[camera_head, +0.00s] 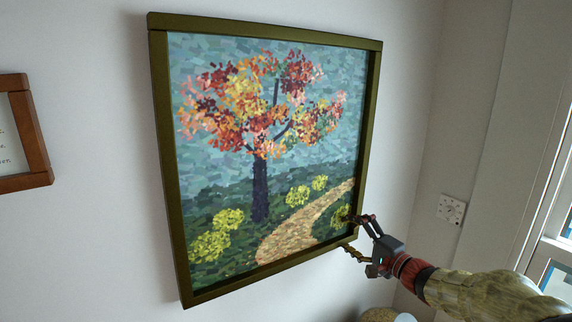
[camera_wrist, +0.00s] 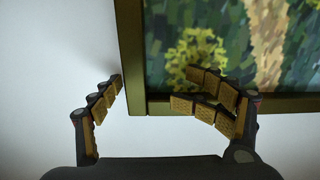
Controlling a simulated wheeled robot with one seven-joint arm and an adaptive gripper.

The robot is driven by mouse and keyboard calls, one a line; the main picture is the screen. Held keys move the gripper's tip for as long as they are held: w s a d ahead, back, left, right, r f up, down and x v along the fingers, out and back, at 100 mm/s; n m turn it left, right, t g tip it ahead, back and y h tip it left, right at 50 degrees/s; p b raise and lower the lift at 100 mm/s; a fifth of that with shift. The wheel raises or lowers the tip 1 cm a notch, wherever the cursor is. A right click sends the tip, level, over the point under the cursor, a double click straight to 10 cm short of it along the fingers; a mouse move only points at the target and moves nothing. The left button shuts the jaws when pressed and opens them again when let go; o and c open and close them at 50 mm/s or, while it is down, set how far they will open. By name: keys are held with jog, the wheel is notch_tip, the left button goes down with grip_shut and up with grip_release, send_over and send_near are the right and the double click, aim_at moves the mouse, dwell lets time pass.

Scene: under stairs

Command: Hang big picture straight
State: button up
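The big picture (camera_head: 261,160) hangs on the white wall, showing an autumn tree and a path in a dark olive-gold frame. Its edges look slanted in the head view; I cannot tell true tilt from perspective. My gripper (camera_head: 355,234) is at the picture's lower right corner, with one finger over the front and the other below the bottom edge. In the wrist view my gripper (camera_wrist: 160,94) is open, with the frame's corner (camera_wrist: 135,95) between its spread fingers. One finger overlaps the picture; the other stands apart from the frame. Contact is unclear.
A smaller brown-framed picture (camera_head: 38,178) hangs at the left, cut off by the view's edge. A white wall switch or dial (camera_head: 451,210) is to the right, near the window (camera_head: 553,255). Roundish objects (camera_head: 379,314) show at the bottom edge. Bare wall separates the two pictures.

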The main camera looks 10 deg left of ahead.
jog(key=shift+w+a+r, duration=0.1)
jog(key=shift+w+r, duration=0.1)
jog(key=shift+r, duration=1)
jog(key=shift+w+r, duration=0.15)
jog(key=shift+r, duration=1)
dwell(1.4)
jog(key=shift+s+f+b, duration=0.15)
jog(key=shift+f+b, duration=0.2)
jog(key=shift+b, duration=0.55)
dwell(0.4)
jog(key=f+b+v, duration=0.1)
jog(key=b+v, duration=0.3)
jog(key=v, duration=0.5)
jog(key=shift+s, duration=0.2)
dwell(0.5)
